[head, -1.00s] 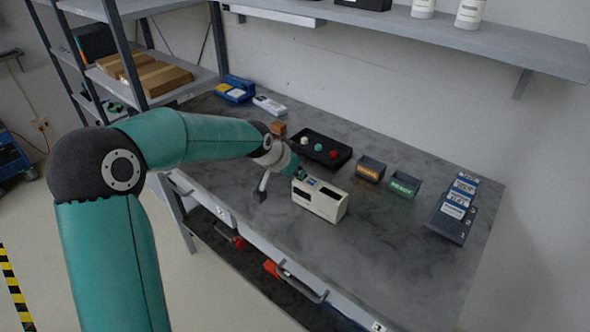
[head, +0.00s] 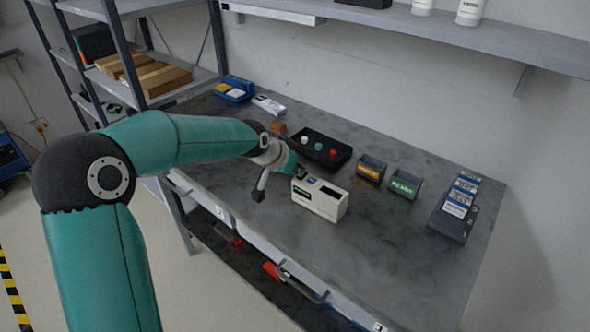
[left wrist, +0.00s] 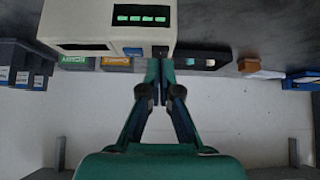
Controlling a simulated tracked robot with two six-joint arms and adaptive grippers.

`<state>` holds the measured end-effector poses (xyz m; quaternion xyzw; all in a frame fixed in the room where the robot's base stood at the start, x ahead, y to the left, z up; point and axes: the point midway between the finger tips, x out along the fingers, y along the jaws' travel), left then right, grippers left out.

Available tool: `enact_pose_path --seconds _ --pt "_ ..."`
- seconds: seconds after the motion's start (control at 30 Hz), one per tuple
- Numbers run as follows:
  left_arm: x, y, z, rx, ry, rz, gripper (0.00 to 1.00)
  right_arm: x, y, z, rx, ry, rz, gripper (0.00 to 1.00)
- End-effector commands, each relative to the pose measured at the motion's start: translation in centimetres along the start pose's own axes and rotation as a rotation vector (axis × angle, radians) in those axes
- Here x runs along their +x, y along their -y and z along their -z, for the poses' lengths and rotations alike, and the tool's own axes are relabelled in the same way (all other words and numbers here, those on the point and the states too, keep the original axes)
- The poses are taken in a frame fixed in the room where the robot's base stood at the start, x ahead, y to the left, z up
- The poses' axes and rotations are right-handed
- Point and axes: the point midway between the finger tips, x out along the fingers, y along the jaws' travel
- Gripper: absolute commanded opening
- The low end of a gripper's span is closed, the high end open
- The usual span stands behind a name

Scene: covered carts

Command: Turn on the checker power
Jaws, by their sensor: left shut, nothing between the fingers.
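The checker is a cream-white box (head: 318,204) on the grey bench. Its small display glows green, and in the left wrist view the lit green display (left wrist: 140,15) shows several bright marks on the box (left wrist: 75,22). My left gripper (head: 300,173) is shut and empty at the checker's back left top edge. In the left wrist view its fingertips (left wrist: 160,65) meet beside a dark patch on the box, next to a blue label (left wrist: 132,51). I cannot tell whether they touch it. My right gripper is not in view.
Behind the checker lies a black tray (head: 343,161) with several coloured knobs. An orange-labelled bin (head: 371,168) and a green-labelled bin (head: 404,184) stand to its right. A dark labelled rack (head: 453,211) sits at the far right. The bench front is clear.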

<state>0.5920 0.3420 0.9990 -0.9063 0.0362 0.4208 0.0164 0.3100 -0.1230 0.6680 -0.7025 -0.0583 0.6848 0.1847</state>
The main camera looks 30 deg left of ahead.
Motion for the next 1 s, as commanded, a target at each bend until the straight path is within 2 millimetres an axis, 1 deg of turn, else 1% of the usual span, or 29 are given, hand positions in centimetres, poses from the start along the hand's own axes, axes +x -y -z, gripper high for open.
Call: enact_pose_path --seconds 0.13,0.5,0.63,0.77,0.87,0.9,1.0 --pt "-0.5 -0.1 0.5 0.001 -0.001 0.0 0.0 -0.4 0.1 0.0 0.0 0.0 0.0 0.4" --pt "-0.6 -0.1 0.6 0.001 -0.002 -0.001 0.0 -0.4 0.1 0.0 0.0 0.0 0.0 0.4" --pt "-1.2 -0.1 1.1 0.002 -0.003 -0.001 0.0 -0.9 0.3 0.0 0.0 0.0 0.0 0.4" --pt "-2.7 -0.1 2.3 0.003 -0.004 -0.001 0.0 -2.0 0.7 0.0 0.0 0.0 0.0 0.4" --pt "-4.3 -0.2 3.6 0.003 -0.004 -0.002 0.0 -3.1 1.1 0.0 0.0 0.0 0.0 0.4" --pt "-4.6 -0.1 2.8 0.003 -0.005 0.0 0.0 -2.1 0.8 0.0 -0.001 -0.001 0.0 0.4" --pt "-6.8 -0.1 2.2 0.002 -0.007 0.0 0.0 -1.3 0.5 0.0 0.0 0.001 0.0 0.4"
